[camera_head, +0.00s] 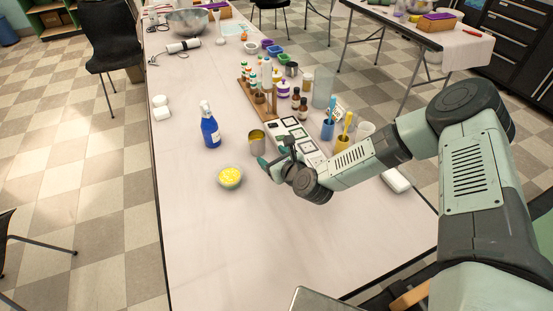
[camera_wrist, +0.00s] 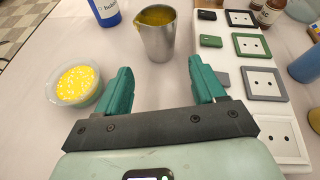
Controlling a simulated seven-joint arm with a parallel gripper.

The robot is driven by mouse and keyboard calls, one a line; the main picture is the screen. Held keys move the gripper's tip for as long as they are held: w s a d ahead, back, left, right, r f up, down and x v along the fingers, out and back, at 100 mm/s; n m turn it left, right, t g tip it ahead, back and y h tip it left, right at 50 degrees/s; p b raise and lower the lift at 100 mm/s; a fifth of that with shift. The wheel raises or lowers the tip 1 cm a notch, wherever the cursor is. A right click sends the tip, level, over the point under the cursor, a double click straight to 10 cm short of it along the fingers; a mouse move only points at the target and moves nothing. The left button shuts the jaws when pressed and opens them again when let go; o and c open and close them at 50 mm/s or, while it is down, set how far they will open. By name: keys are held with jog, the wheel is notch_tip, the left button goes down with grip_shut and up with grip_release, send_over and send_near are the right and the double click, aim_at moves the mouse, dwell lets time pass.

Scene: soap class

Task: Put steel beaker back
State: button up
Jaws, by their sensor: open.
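The steel beaker (camera_head: 257,142) stands upright on the table, with a yellow substance inside. In the wrist view the beaker (camera_wrist: 157,38) is ahead of my fingers, near the top middle, with its spout at the left of its rim. My gripper (camera_head: 275,164) is close to the beaker on its near side. In the wrist view my gripper (camera_wrist: 160,88) shows two teal fingers spread apart with only bare table between them. The fingers do not touch the beaker.
A glass bowl of yellow bits (camera_head: 230,177) and a blue bottle (camera_head: 210,127) stand to the left. A white board with framed squares (camera_wrist: 262,75) lies right of the beaker. Cups with brushes (camera_head: 328,129) are further right. The front left table is clear.

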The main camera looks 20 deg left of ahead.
jog(key=shift+v, duration=1.1)
jog(key=shift+w+d+r+n, duration=0.2)
jog(key=shift+r+n, duration=0.15)
jog(key=shift+n, duration=0.15)
jog(key=s+d+r+n+g+h, duration=0.15)
jog(key=d+r+n+h, duration=0.65)
jog(key=d+r+n, duration=1.1)
jog(key=s+d+r+n+h, duration=0.1)
jog(key=s+d+r+h, duration=0.1)
jog(key=s+d+r, duration=0.45)
jog(key=s+d+r+h, duration=0.1)
jog(key=s+d+r, duration=0.25)
jog(key=r, duration=0.55)
jog(key=s+d+r+n, duration=0.1)
jog(key=s, duration=0.5)
jog(key=s+d+r+n+g, duration=0.1)
jog(key=s+d+r+n, duration=0.1)
jog(key=s, duration=0.5)
jog(key=shift+r+n, duration=0.3)
jog(key=shift+r, duration=0.05)
